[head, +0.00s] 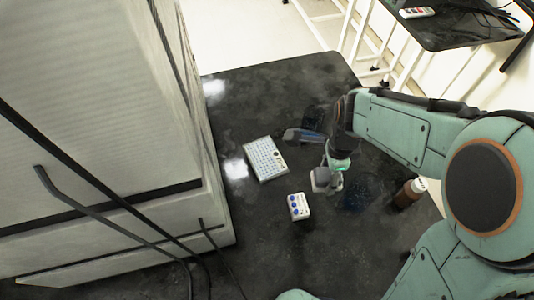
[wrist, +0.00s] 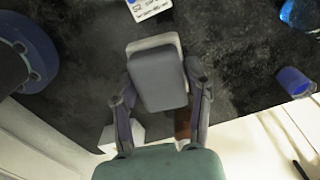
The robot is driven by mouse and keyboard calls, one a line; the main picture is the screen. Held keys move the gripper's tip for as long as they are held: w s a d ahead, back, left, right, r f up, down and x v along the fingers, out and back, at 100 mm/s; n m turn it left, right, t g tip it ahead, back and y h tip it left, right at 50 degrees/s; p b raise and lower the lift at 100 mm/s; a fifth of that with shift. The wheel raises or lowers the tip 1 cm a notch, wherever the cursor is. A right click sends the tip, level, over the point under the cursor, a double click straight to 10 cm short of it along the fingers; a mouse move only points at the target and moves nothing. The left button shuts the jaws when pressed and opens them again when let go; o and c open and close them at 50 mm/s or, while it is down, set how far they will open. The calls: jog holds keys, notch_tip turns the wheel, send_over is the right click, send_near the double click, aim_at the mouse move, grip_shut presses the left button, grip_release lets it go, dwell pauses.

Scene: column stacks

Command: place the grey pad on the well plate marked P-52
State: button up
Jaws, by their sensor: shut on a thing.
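My gripper (head: 325,172) is shut on the grey pad (head: 319,180). In the wrist view the pad (wrist: 158,82) is a rounded grey block between the two fingers (wrist: 161,84), with a paler layer showing along its far edge. A white item with a label partly reading 52 (wrist: 150,8) is cut off by the top edge of the wrist view, beyond the pad. In the head view a small white block with blue round spots (head: 298,207) lies below and left of the pad, apart from it. Its marking is too small to read there.
A white gridded plate (head: 265,158) lies left of my gripper. A brown bottle with a white cap (head: 408,193) and a dark blue see-through object (head: 360,191) are to the right. A large pale cabinet (head: 110,110) bounds the dark table (head: 240,105) on the left.

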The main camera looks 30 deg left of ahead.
jog(key=s+a+r+n, duration=0.1)
jog(key=s+a+n, duration=0.25)
jog(key=a, duration=0.55)
send_over(265, 156)
jog(key=shift+m, duration=0.45)
jog(key=f, duration=0.8)
jog(key=shift+s+d+f, duration=0.15)
jog(key=shift+s+d, duration=0.15)
jog(key=shift+d, duration=0.05)
jog(key=shift+w+a+f, duration=0.25)
jog(key=shift+f, duration=0.15)
jog(key=shift+w+a+f, duration=0.1)
jog(key=shift+f, duration=1.55)
jog(key=shift+f, duration=0.15)
jog(key=o, duration=1.1)
jog(key=shift+o, duration=0.2)
